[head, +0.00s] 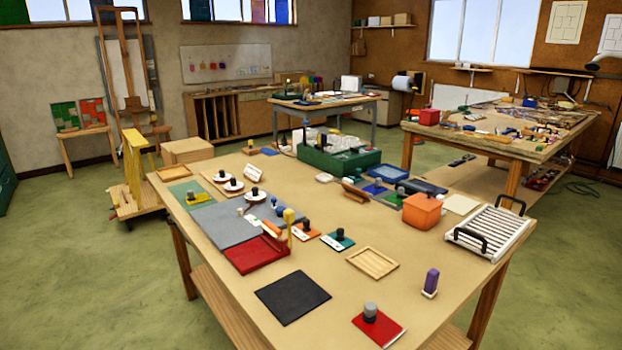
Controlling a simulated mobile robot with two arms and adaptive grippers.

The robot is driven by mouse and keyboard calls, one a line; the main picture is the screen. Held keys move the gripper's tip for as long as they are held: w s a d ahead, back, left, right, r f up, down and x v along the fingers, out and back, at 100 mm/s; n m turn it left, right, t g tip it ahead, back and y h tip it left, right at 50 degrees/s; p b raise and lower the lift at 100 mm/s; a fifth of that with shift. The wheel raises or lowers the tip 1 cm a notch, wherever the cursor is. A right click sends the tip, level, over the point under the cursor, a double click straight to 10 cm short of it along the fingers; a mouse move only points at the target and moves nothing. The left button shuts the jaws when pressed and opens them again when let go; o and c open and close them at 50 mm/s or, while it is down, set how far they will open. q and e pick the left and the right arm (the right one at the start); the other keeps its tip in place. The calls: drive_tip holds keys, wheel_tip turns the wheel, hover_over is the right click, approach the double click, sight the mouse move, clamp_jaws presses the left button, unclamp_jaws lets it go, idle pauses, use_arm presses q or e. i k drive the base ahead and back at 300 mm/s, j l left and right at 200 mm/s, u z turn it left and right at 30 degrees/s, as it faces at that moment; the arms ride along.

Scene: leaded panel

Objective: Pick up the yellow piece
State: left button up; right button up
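A small yellow piece (199,199) with a dark knob lies at the left of the workbench, at the edge of a green sheet (181,189). A second yellow thing, an upright post (289,216), stands beside the red tray (256,254) nearer the middle of the bench. I cannot tell from the picture alone which of the two is meant by the yellow piece. Neither of my grippers is in the head view.
The workbench (335,300) also holds a grey sheet (222,224), several knobbed pieces, a black mat (292,297), an empty wooden tray (372,263), an orange box (422,210), a white rack (488,233) and a green crate (339,163). A trolley (142,203) stands left.

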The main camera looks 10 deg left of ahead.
sight(192, 200)
drive_tip(key=i+j+z, duration=0.25)
drive_tip(key=j+z, duration=0.25)
drive_tip(key=j, duration=0.95)
drive_tip(key=j+z, duration=0.45)
drive_tip(key=j, duration=1)
